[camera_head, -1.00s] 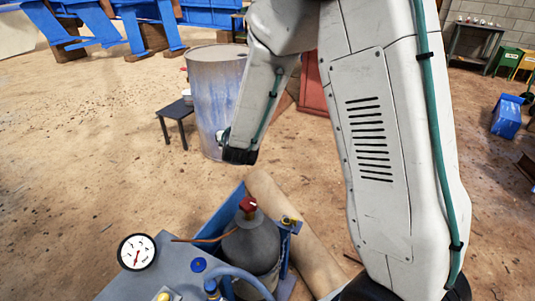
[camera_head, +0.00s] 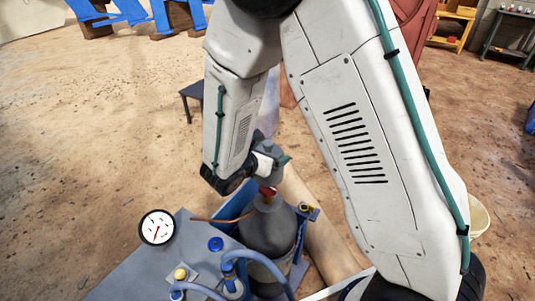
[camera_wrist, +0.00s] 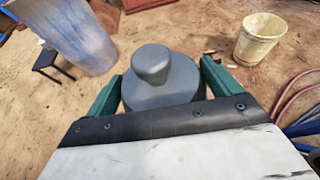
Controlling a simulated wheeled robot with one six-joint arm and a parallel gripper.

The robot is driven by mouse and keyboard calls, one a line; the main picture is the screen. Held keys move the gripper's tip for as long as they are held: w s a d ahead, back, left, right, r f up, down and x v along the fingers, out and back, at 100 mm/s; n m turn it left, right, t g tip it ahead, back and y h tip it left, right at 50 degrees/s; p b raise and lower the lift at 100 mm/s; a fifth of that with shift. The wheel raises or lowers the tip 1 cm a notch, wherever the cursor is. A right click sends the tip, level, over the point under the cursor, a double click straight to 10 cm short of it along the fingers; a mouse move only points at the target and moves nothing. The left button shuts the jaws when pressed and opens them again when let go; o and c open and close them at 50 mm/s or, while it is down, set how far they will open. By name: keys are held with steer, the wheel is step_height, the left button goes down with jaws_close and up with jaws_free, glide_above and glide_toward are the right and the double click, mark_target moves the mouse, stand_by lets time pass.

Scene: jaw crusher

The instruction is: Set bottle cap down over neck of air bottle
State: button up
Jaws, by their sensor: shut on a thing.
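The bottle cap (camera_wrist: 162,96) is a grey round cap with a rounded knob on top. In the wrist view it sits between the two green fingers of my gripper (camera_wrist: 160,78), which is shut on it. In the head view my gripper (camera_head: 272,160) holds the cap (camera_head: 269,149) above the air bottle (camera_head: 268,232). The air bottle is a grey cylinder standing upright, with a red valve (camera_head: 267,192) at its neck. The cap appears just above the valve; I cannot tell whether they touch. The cap's underside is hidden, and the bottle is out of sight in the wrist view.
A blue-grey bench with a pressure gauge (camera_head: 157,227) and blue hoses (camera_head: 238,257) lies left and in front of the bottle. A copper-coloured line (camera_head: 215,219) runs to its neck. A brown pipe (camera_head: 318,222) lies to the right. A pale bucket (camera_wrist: 260,38) stands on the open floor.

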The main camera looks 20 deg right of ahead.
steer(key=shift+f, duration=6.05)
steer(key=o, duration=1)
steer(key=shift+c, duration=0.2)
steer(key=shift+a, duration=0.15)
steer(key=v, duration=0.7)
steer(key=shift+s+a, duration=0.2)
steer(key=shift+s, duration=0.05)
steer(key=shift+r, duration=0.15)
